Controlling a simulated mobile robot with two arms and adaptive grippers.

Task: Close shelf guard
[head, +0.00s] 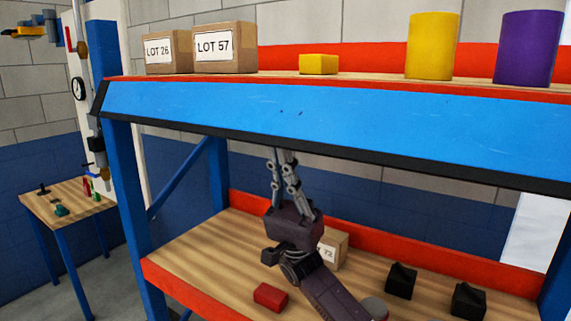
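The shelf guard is a long blue panel (300,112) with a black lower edge. It runs across the front of the upper shelf, tilted outward. My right gripper (283,155), on an arm from the lower right, points up under the guard's lower edge, left of its middle. My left gripper is not in view.
The upper shelf (375,82) holds boxes (224,48), a yellow block (318,64), and yellow (432,46) and purple (527,48) cylinders. The lower shelf (215,250) holds a red block (270,297), a box (335,248) and black blocks (401,281). A small table (62,200) stands left.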

